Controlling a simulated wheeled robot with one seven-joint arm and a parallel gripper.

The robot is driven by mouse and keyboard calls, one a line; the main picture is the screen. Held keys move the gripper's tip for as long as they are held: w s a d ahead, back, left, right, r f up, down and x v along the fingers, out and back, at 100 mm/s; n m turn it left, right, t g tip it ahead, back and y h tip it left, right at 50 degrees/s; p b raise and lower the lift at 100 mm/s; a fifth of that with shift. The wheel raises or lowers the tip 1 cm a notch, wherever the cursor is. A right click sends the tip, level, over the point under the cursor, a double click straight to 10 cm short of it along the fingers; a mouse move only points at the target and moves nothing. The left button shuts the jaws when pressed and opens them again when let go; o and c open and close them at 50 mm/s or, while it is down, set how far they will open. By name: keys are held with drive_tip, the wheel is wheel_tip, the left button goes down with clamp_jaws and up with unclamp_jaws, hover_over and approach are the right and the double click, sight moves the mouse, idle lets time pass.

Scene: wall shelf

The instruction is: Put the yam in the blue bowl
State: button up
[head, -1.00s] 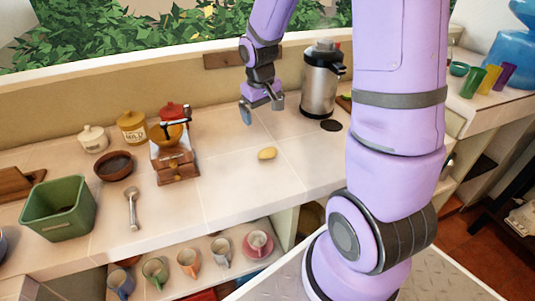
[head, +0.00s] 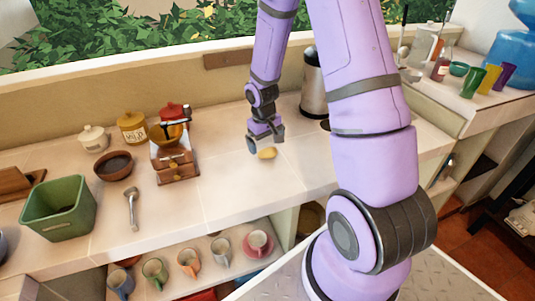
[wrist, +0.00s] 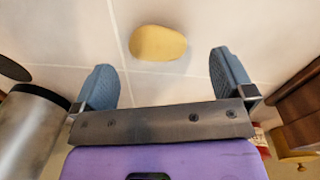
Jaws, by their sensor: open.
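The yam is a small yellow oval (head: 267,153) lying on the pale tiled counter. My gripper (head: 266,143) is open and empty, low and close to the yam, pointing down. In the wrist view the yam (wrist: 157,43) lies ahead of the gap between the two blue-grey fingers (wrist: 162,75), roughly centred. It is not held. I see no clear blue bowl. A bluish-grey rounded thing (head: 3,243) is cut off at the left edge of the head view, and I cannot tell what it is.
A coffee grinder (head: 174,150) stands left of my gripper, a metal flask (head: 313,88) to the right. Further left are a brown bowl (head: 114,166), a spoon (head: 132,207) and a green bin (head: 60,208). Several mugs sit on the shelf below. The counter around the yam is clear.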

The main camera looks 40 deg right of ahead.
sight(267, 149)
drive_tip(key=shift+w+d+f, duration=0.1)
drive_tip(key=shift+d+f, duration=0.1)
drive_tip(key=shift+f, duration=1.05)
drive_tip(key=shift+d+f, duration=0.2)
drive_tip(key=shift+f, duration=1)
drive_tip(key=c, duration=1.1)
drive_tip(key=shift+o, duration=0.2)
drive_tip(key=shift+r, duration=0.15)
